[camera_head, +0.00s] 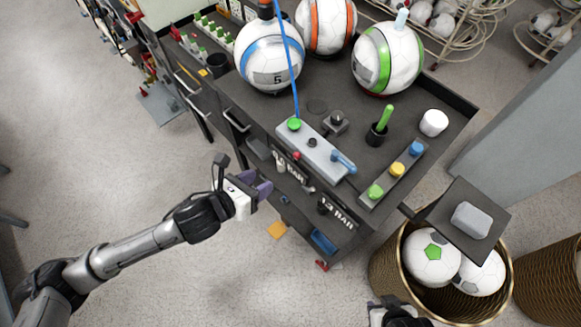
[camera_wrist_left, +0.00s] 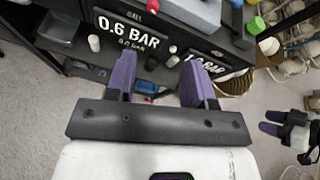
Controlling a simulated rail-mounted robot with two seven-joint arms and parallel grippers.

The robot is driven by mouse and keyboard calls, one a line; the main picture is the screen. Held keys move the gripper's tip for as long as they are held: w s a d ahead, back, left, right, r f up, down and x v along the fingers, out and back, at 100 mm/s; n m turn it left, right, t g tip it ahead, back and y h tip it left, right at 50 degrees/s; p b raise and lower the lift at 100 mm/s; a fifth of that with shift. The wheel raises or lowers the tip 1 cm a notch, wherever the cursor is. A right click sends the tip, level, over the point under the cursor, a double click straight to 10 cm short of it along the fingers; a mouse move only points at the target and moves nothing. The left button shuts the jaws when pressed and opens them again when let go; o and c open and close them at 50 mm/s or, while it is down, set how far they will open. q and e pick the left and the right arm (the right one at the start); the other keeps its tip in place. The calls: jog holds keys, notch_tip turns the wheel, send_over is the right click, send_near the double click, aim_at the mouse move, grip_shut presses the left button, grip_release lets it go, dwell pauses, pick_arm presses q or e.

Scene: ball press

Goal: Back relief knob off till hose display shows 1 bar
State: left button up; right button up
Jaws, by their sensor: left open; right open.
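The grey press console (camera_head: 318,150) lies on the dark bench top, with a green fitting (camera_head: 294,124), a small red knob (camera_head: 297,156) and a blue lever (camera_head: 343,161). The ball display (camera_wrist_left: 128,30) on the bench front reads 0.6 BAR. The second display (camera_head: 338,213) seems to read 1.3 BAR; a finger partly covers it in the wrist view. I cannot tell which knob is the relief knob. My left gripper (camera_head: 262,188) is open and empty before the bench front; its purple fingers also show in the wrist view (camera_wrist_left: 160,66). My right gripper (camera_wrist_left: 270,128) is open, apart from the bench.
A blue hose (camera_head: 290,60) runs up from the console past several balls, including a blue-striped ball (camera_head: 270,58). Green, yellow and blue buttons (camera_head: 397,170) sit at the right. A ball basket (camera_head: 395,285) stands at lower right.

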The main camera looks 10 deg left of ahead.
pick_arm(q)
jog(key=w+f+m+b, duration=0.1)
jog(key=m, duration=0.2)
send_near(295, 157)
jog(key=shift+m, duration=0.3)
jog(key=x, duration=0.6)
jog(key=shift+w+d+b, duration=0.15)
jog(key=shift+w+b, duration=0.05)
jog(key=shift+b, duration=0.15)
jog(key=shift+x, duration=1)
pick_arm(e)
jog(key=shift+x, duration=1.25)
jog(key=shift+s+d, duration=0.1)
pick_arm(q)
jog(key=shift+c, duration=0.3)
